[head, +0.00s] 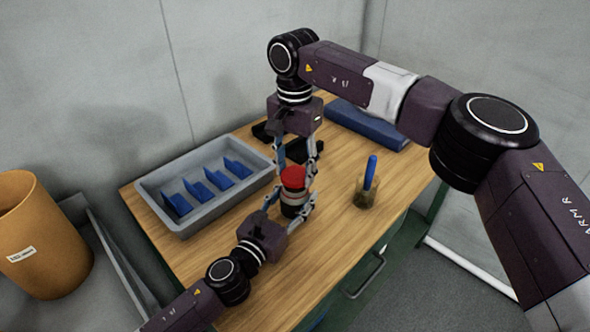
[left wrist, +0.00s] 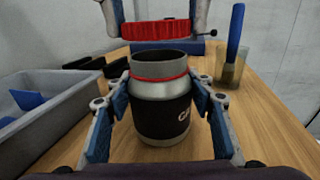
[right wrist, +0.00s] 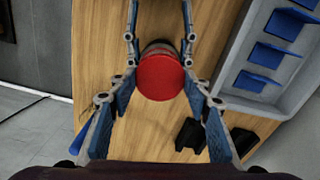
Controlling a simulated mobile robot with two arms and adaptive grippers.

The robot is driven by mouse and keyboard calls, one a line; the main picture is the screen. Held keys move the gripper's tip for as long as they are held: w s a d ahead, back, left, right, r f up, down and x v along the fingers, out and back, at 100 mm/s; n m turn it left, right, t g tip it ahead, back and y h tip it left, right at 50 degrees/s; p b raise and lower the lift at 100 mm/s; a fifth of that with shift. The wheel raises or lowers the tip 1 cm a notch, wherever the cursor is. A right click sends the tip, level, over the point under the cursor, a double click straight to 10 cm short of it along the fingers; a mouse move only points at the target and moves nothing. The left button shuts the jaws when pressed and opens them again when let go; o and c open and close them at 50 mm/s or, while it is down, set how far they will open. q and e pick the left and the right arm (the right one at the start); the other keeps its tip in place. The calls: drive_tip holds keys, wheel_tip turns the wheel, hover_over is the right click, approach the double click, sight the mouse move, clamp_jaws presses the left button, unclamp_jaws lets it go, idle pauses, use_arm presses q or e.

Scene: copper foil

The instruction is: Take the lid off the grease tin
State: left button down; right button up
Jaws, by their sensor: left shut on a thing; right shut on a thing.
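The grease tin (left wrist: 162,112) stands upright on the wooden table, a grey metal body with a black label and an open neck. My left gripper (left wrist: 163,92) is shut on the sides of the tin's body. The red lid (left wrist: 155,31) is held above the neck, with a visible gap between them in the left wrist view. My right gripper (right wrist: 160,70) comes from above and is shut on the lid, which shows as a red disc in the right wrist view (right wrist: 160,77). In the head view the lid (head: 293,177) hides the tin's mouth.
A grey tray (head: 186,231) with blue dividers lies left of the tin. A glass jar (head: 366,192) with a blue-handled tool stands to the right. Black pieces (head: 300,151) and a blue case (head: 366,125) lie behind. The table's front right is clear.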

sight(295, 174)
drive_tip(key=shift+r, duration=1.85)
use_arm(q)
drive_tip(key=c, duration=0.9)
unclamp_jaws()
drive_tip(key=shift+o, duration=0.2)
